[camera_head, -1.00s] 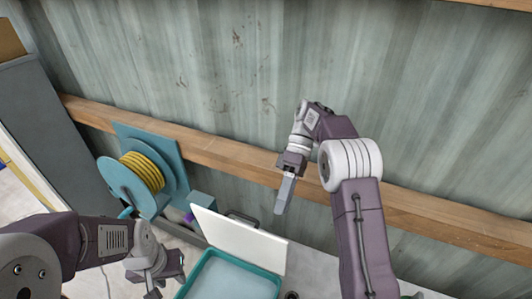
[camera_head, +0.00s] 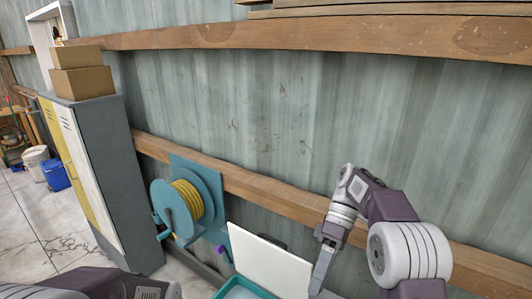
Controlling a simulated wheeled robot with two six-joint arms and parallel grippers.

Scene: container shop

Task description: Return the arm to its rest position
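My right arm comes in from the lower right, and its gripper (camera_head: 321,272) points down in front of the wall, beside a white panel. The fingers show edge-on as one grey shape, so I cannot tell whether they are open or shut. I see nothing hanging from them. Of my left arm, only purple and grey links show at the bottom left; its gripper is below the picture's edge.
A white panel (camera_head: 268,262) stands at a teal tray (camera_head: 238,289) below. A teal hose reel (camera_head: 177,209) with yellow hose is on the wall. A grey cabinet (camera_head: 113,176) bears cardboard boxes (camera_head: 82,82). Wooden beams cross the wall. Open floor lies at left.

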